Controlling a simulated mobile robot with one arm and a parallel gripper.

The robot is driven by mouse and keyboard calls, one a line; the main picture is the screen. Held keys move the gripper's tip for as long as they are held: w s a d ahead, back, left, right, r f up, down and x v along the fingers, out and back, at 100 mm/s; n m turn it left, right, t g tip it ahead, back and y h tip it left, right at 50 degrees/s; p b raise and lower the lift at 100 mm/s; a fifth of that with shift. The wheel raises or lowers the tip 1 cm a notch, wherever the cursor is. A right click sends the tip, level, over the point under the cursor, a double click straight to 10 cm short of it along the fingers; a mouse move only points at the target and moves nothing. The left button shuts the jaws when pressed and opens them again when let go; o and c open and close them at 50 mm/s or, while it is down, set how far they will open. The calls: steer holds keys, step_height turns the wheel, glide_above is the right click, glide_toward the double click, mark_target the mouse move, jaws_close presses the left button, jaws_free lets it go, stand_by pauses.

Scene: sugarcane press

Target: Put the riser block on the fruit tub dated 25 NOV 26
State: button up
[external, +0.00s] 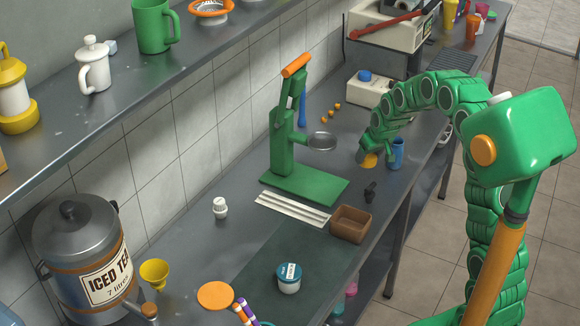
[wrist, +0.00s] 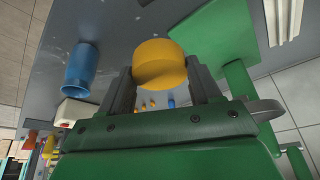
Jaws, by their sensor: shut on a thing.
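My gripper (external: 367,152) is over the far right part of the counter, near the blue cup (external: 397,153). It is shut on a short, round yellow block (wrist: 165,62), which sits between the two fingers in the wrist view; it also shows small below the gripper in the external view (external: 370,161). This looks like the riser block. I cannot tell whether it touches the counter. A white tub with a teal lid (external: 289,278) stands upright on the dark mat at the front, well away from my gripper. Its lid label is too small to read.
An orange disc (external: 216,295) lies left of the tub. The blue cup (wrist: 80,70) stands close beside my gripper.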

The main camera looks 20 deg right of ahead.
steer(key=s+a+r+n+g+y, duration=0.15)
steer(key=s+a+n, duration=0.25)
steer(key=s+a, duration=0.45)
steer(key=s+a+r+n+y, duration=0.1)
steer(key=s+a+r+n, duration=0.2)
steer(key=s+a, duration=0.6)
steer(key=s+a+r+n+g, duration=0.1)
steer(key=s+a+n, duration=0.25)
steer(key=s, duration=0.85)
steer(key=s+a+r+n+g, duration=0.25)
steer(key=s+n, duration=0.25)
steer(key=s, duration=0.7)
steer(key=y, duration=0.1)
glide_above(286, 272)
steer(key=d, duration=0.2)
steer(key=shift+t, duration=0.4)
steer(key=shift+s+a+f, duration=0.1)
steer(key=shift+s+f, duration=0.05)
steer(key=shift+f, duration=4.95)
steer(key=shift+a+f, duration=0.15)
steer(key=shift+f, duration=1.75)
steer(key=shift+f, duration=0.1)
steer(key=o, duration=1.1)
steer(key=shift+w, duration=0.2)
steer(key=shift+c, duration=0.2)
